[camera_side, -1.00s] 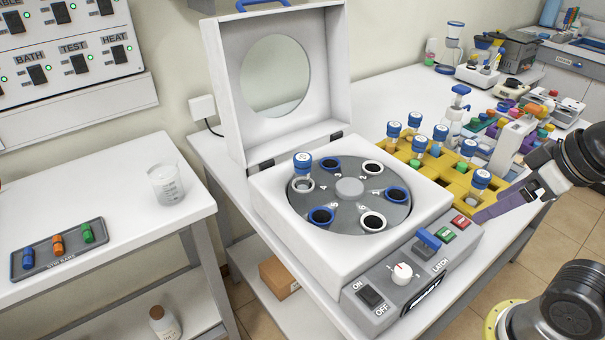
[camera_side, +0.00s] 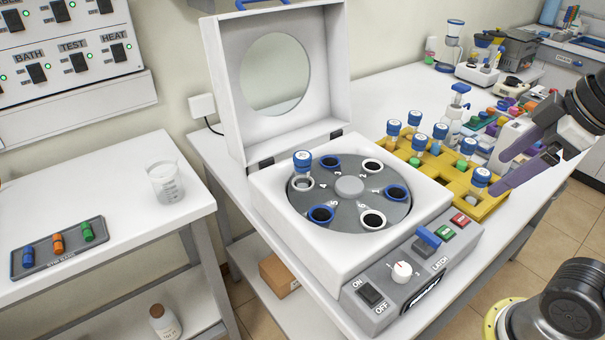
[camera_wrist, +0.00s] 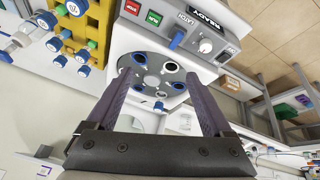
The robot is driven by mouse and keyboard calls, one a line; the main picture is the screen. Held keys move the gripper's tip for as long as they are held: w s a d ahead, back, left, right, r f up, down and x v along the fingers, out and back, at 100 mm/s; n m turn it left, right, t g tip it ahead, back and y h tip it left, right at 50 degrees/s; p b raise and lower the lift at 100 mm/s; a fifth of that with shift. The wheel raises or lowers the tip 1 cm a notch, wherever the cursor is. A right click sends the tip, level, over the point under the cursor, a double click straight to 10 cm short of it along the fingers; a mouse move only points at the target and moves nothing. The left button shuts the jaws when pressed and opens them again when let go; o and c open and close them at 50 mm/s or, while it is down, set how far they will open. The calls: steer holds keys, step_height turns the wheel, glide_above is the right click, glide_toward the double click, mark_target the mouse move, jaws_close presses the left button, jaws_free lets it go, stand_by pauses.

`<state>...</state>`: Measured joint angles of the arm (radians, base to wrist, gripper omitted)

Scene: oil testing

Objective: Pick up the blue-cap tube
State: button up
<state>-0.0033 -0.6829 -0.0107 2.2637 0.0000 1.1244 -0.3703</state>
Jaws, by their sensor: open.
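Several blue-cap tubes stand upright in a yellow rack (camera_side: 459,186) right of the centrifuge. The nearest blue-cap tube (camera_side: 480,178) is at the rack's front right corner, and another (camera_side: 468,147) stands behind it. One more blue-cap tube (camera_side: 302,161) stands in the centrifuge rotor (camera_side: 340,205). My gripper (camera_side: 497,176) is open and empty, beside the rack's right end in the side view. In the wrist view, my open gripper (camera_wrist: 160,90) has the rotor between and beyond its fingers. The rack's tubes show there at the upper left, outside the fingers.
The centrifuge lid (camera_side: 322,95) stands open behind the rotor. Its panel has a blue latch handle (camera_side: 428,237). Coloured items and a pump bottle (camera_side: 456,110) stand beyond the rack. A beaker (camera_side: 165,184) and a small tray (camera_side: 85,262) are on the left bench.

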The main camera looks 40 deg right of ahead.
steer(key=w+a+r+n+g, duration=0.1)
steer(key=w+r+n, duration=0.4)
steer(key=w+r, duration=0.45)
steer(key=n+g, duration=0.4)
steer(key=n, duration=0.2)
glide_above(304, 155)
step_height(304, 155, down, 11)
steer(key=f, duration=0.7)
steer(key=shift+w, duration=0.2)
steer(key=shift+s+f, duration=0.2)
steer(key=shift+f, duration=2.45)
jaws_close()
